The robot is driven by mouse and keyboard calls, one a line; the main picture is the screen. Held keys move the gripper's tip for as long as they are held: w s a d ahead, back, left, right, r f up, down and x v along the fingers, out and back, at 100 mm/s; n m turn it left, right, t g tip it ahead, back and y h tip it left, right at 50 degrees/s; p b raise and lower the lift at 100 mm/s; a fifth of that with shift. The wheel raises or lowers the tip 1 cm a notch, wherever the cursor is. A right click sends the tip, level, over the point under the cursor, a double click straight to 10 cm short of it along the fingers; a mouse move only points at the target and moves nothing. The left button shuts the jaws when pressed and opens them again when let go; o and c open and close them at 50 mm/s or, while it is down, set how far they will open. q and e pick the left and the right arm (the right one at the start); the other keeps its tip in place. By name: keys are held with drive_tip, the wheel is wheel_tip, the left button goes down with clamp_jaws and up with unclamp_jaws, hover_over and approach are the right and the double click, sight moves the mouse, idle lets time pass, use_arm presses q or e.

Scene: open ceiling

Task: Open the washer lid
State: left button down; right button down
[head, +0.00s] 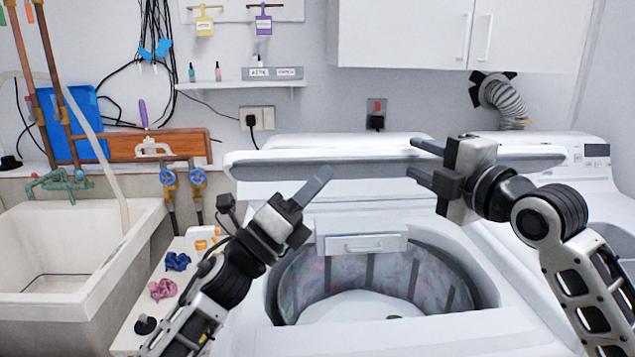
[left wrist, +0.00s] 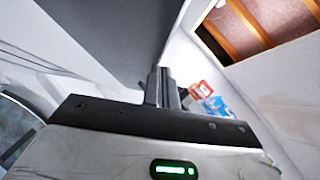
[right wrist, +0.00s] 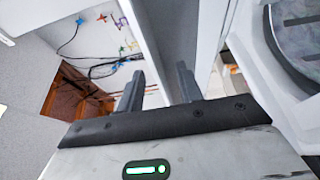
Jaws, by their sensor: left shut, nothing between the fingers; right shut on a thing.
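The washer lid (head: 270,165) is raised off the washer (head: 480,250) and shows nearly edge-on across the head view. The open drum (head: 370,270) shows below it. My right gripper (head: 412,160) is shut on the lid, with one finger above and one below its edge. In the right wrist view the lid (right wrist: 172,40) runs between the two fingers. My left gripper (head: 322,178) is shut and empty, its fingertips close to the lid's lower edge; I cannot tell if they touch it. In the left wrist view the closed fingers (left wrist: 162,85) point toward a grey surface.
A sink (head: 130,225) stands at the left. A narrow ledge (head: 125,335) beside the washer holds small blue and pink items. Another white machine (head: 600,170) stands at the right. A shelf (head: 245,84) and cabinet (head: 400,40) hang on the back wall.

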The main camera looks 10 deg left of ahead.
sight(316, 164)
drive_tip(key=shift+w+f, duration=0.1)
drive_tip(key=shift+f, duration=0.3)
drive_tip(key=shift+a, duration=0.15)
use_arm(q)
drive_tip(key=shift+w+a+r, duration=0.2)
drive_tip(key=shift+w+r, duration=0.35)
drive_tip(key=shift+w+a+r, duration=0.2)
drive_tip(key=shift+w+r, duration=0.3)
drive_tip(key=shift+w, duration=0.05)
use_arm(e)
drive_tip(key=shift+w+f, duration=0.1)
drive_tip(key=shift+w, duration=0.2)
use_arm(q)
drive_tip(key=shift+s+r, duration=0.1)
drive_tip(key=shift+s, duration=0.05)
use_arm(e)
drive_tip(key=c, duration=1.5)
unclamp_jaws()
drive_tip(key=shift+s+r, duration=0.2)
drive_tip(key=shift+r, duration=0.05)
drive_tip(key=o, duration=0.4)
drive_tip(key=shift+r, duration=0.1)
